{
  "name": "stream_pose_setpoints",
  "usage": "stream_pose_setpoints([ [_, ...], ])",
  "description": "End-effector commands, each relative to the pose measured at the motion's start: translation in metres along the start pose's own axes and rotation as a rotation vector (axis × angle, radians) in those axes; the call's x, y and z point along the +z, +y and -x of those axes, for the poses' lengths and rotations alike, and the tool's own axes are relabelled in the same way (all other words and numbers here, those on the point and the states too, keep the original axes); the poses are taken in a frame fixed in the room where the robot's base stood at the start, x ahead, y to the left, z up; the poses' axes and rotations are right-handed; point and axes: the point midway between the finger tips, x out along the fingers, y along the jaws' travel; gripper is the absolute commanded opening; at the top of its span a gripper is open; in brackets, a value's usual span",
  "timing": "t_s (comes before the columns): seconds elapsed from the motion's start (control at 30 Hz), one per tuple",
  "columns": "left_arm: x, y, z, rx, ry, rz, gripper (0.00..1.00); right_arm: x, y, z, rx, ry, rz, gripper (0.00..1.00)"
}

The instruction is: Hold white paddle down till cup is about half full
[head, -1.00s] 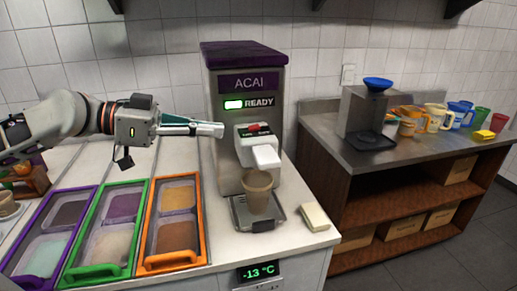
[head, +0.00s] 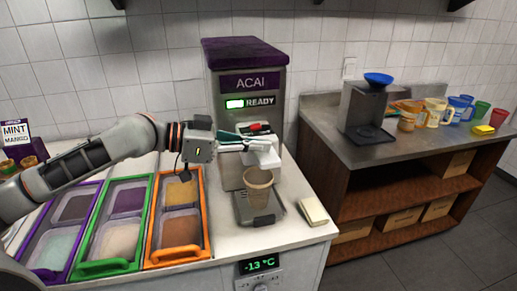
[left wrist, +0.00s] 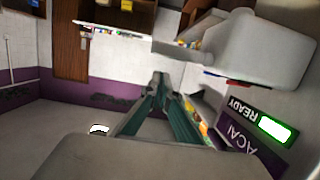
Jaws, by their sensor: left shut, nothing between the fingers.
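The acai machine (head: 247,60) reads READY on a green-lit display, which also shows in the left wrist view (left wrist: 275,128). Its white paddle (head: 266,158) sticks out at the front, below a red button. My left gripper (head: 268,143) is shut and empty, with its fingertips at the dispenser head, right by the paddle's top. I cannot tell whether they touch it. The fingers show in the left wrist view (left wrist: 160,82). A beige cup (head: 258,188) stands upright under the paddle on the drip tray (head: 247,213). Its fill level is not clear. My right gripper is not in view.
Topping bins in purple, green and orange frames (head: 206,240) lie left of the machine. A pale block (head: 313,211) lies right of the drip tray. A side counter (head: 345,150) holds a grey device with a blue bowl (head: 379,78) and several mugs.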

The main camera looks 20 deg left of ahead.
Motion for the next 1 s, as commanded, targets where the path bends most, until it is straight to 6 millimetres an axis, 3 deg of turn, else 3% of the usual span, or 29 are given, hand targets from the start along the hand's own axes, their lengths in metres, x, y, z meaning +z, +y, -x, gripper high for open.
stream_pose_setpoints([
  [0.23, 0.018, 0.0, -0.004, 0.0, 0.002, 0.001, 0.0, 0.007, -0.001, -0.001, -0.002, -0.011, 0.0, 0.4],
  [1.0, 0.023, -0.001, -0.005, -0.016, 0.002, -0.064, 0.0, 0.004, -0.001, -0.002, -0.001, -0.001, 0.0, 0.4],
])
